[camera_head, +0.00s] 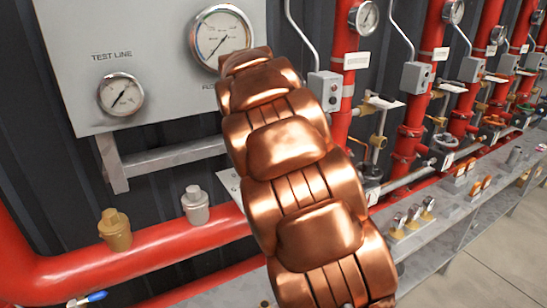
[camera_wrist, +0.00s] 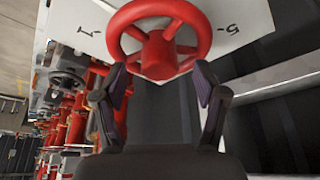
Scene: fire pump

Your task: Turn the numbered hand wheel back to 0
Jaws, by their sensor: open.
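The red hand wheel (camera_wrist: 193,60) shows in the wrist view at the top middle, in front of a white plate (camera_wrist: 248,14) with dark numbers. A 5 is readable to the right of the wheel and a 1 to the left; other numbers are hidden or out of frame. My gripper (camera_wrist: 162,80) is open, its two dark fingers apart just below the wheel's near rim. I cannot tell whether the fingertips touch the rim. In the head view my copper-coloured arm covers the middle, and neither the wheel nor my gripper can be made out there.
A grey gauge panel (camera_head: 75,45) with a test line gauge (camera_head: 121,94) and a larger gauge (camera_head: 220,37) stands behind my arm. A thick red pipe (camera_head: 140,262) runs low at left. Several red risers with valves line the right. Open floor (camera_head: 490,270) lies at lower right.

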